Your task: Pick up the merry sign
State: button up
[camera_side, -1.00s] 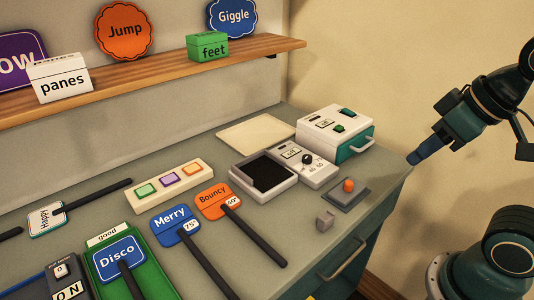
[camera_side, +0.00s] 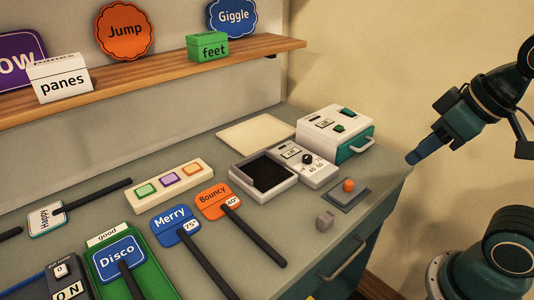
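The merry sign (camera_side: 172,221) is a blue plate lettered "Merry" with a white "75°" tag and a dark stick handle. It lies flat on the grey counter, its handle running toward the lower right. My gripper (camera_side: 413,158) is at the right, beside the counter's right edge and well away from the sign. Its fingers show side-on as one blue-green shape, so I cannot tell whether they are open or shut. Nothing is visible in it.
The orange Bouncy sign (camera_side: 217,199) lies close to the right of the merry sign. The Disco sign (camera_side: 118,254) on a green tray (camera_side: 160,277) is to its left. A cream panel with coloured buttons (camera_side: 169,186) is behind.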

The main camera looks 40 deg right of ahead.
jog(key=w+a+r+n+g, duration=0.1)
jog(key=w+a+r+n, duration=0.1)
jog(key=w+n, duration=0.3)
jog(key=w+a+r+n+g, duration=0.1)
jog(key=w+a+r+n, duration=0.15)
jog(key=w+n, duration=0.25)
jog(key=n+g, duration=0.4)
jog(key=n, duration=2.2)
send_over(191, 244)
notch_tip(191, 244, down, 14)
jog(key=shift+f, duration=0.15)
jog(key=shift+f, duration=4.2)
jog(key=shift+f, duration=2.55)
